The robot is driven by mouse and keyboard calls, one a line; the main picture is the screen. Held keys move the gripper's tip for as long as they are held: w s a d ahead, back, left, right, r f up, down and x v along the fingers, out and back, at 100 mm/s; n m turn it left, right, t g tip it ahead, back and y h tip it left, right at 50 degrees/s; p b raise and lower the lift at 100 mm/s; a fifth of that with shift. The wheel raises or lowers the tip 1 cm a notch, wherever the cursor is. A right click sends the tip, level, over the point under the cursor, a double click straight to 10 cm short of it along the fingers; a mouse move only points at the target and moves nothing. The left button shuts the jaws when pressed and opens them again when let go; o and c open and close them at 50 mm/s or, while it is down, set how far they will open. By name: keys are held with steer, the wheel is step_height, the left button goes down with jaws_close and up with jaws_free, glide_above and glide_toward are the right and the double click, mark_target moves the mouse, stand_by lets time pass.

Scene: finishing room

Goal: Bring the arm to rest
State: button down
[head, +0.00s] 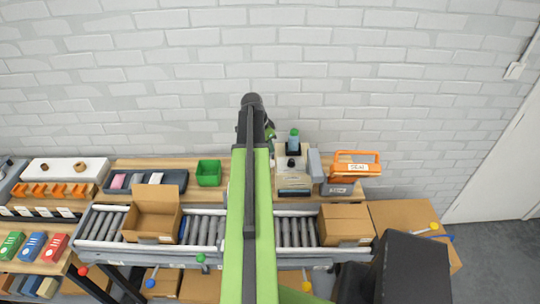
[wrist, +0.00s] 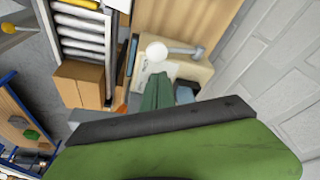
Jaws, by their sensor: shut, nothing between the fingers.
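My arm reaches up the middle of the head view, over the conveyor and toward the brick wall. My gripper (wrist: 158,88) shows in the wrist view as two green fingers close together, with nothing between them. In the head view only a little of it shows beside the dark end of the arm, and the fingertips cannot be made out.
A roller conveyor (head: 294,232) runs beneath my arm, with an open carton (head: 154,213) and a closed carton (head: 344,223) on it. The wall above is bare.

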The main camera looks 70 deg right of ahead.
steer(key=shift+r, duration=0.3)
steer(key=w+a+n+t, duration=0.2)
steer(key=w+a+n, duration=0.6)
steer(key=w+a, duration=1.05)
steer(key=w+a+n, duration=0.7)
steer(key=w+a, duration=0.6)
steer(key=a, duration=0.4)
steer(key=w+a+f+n+t+y, duration=0.2)
steer(key=a+n, duration=0.9)
steer(key=a, duration=2)
step_height(320, 180, down, 12)
steer(key=s+g+b, duration=0.1)
steer(key=s+b, duration=0.1)
steer(key=b, duration=1)
steer(key=shift+s+a+r+g+y+b, duration=0.2)
steer(key=shift+g+y+b, duration=0.1)
steer(key=shift+g+b, duration=0.1)
